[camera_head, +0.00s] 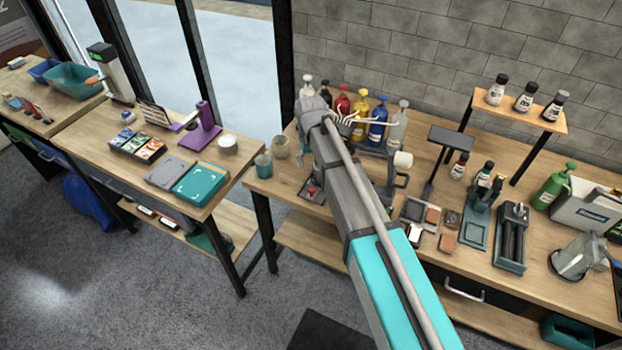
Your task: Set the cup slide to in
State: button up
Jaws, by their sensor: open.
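I cannot pick out the cup slide for certain in the head view. A teal cup (264,165) and a beige cup (280,147) stand at the left end of the right-hand workbench (350,228). A dark frame (401,180) with a white round piece (403,159) beside it stands just right of my arm, partly hidden by it. My arm reaches from the bottom right up over the bench and covers part of what is behind it.
Several coloured pump bottles (377,124) line the back by the wall. A wooden riser (520,108) holds small bottles at the right. Pads, a teal stand and a dark roller unit (511,237) crowd the bench front. A second table (170,195) stands left across a gap.

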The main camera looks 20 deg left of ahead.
aim_at(312, 188)
jog(key=shift+w, duration=0.45)
jog(key=shift+f, duration=0.15)
notch_tip(312, 188, down, 14)
jog(key=b, duration=1.4)
jog(key=shift+r, duration=0.25)
grip_shut()
dwell(0.4)
